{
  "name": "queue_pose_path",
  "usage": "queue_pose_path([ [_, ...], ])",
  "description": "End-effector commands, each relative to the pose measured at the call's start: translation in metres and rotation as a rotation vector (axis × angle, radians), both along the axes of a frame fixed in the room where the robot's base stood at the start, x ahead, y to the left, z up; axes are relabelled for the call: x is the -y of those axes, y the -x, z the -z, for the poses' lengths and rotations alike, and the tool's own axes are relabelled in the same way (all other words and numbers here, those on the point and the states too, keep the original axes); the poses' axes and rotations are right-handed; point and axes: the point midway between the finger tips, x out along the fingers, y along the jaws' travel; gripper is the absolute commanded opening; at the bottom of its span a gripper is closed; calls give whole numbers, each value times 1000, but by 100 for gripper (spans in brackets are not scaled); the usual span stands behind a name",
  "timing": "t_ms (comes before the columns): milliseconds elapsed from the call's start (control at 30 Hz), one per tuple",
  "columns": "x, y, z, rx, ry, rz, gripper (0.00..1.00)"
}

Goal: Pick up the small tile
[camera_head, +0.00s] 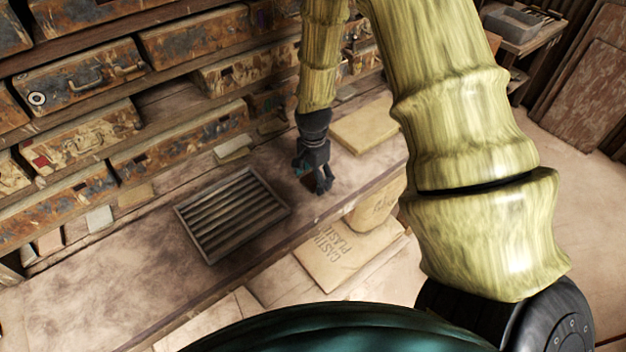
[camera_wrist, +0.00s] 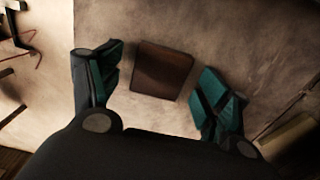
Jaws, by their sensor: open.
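The small tile (camera_wrist: 161,71) is a dark brown square lying flat on the workbench. In the wrist view it sits between and slightly beyond the two fingers of my gripper (camera_wrist: 157,88). The fingers are teal and black, spread apart, with a gap on each side of the tile. In the head view my gripper (camera_head: 319,188) is low over the bench, right of the slatted rack. There the tile is mostly hidden by the fingers, and only a dark brown bit shows beside them.
A slatted rack (camera_head: 181,218) lies on the bench (camera_head: 140,257) left of my gripper. A pale yellowish slab (camera_head: 364,124) lies behind it to the right. Shelves of worn cases (camera_head: 85,75) line the back. Casting plaster bags (camera_head: 343,252) stand below the bench's front edge.

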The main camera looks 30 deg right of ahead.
Motion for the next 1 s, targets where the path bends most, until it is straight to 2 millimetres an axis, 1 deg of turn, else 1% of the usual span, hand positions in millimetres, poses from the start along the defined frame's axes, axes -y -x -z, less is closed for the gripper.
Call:
queue_pose_path([
  [200, 0, 0, 0, 0, 0, 0, 77],
  [267, 0, 0, 0, 0, 0, 0, 68],
  [400, 0, 0, 0, 0, 0, 0, 42],
  [500, 0, 0, 0, 0, 0, 0, 26],
  [833, 0, 0, 0, 0, 0, 0, 26],
  [1000, 0, -1, -7, 1, 1, 0, 26],
])
